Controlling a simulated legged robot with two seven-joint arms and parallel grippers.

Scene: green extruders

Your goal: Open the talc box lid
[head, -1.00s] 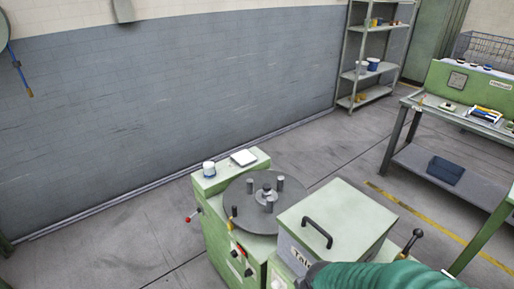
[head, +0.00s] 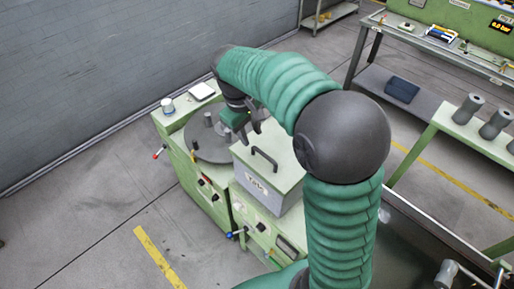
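My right gripper (head: 250,129) hangs beyond the handle, near the lid's far left edge and beside the round turntable. Its dark fingers look spread apart with nothing between them, and it appears clear of the handle. My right arm hides part of the lid's right side. My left gripper is not in view.
The grey turntable (head: 200,146) with upright pegs lies left of the box. A white cup (head: 167,105) and a small white scale (head: 202,91) stand behind it. A green bench with grey cylinders (head: 468,108) is at right.

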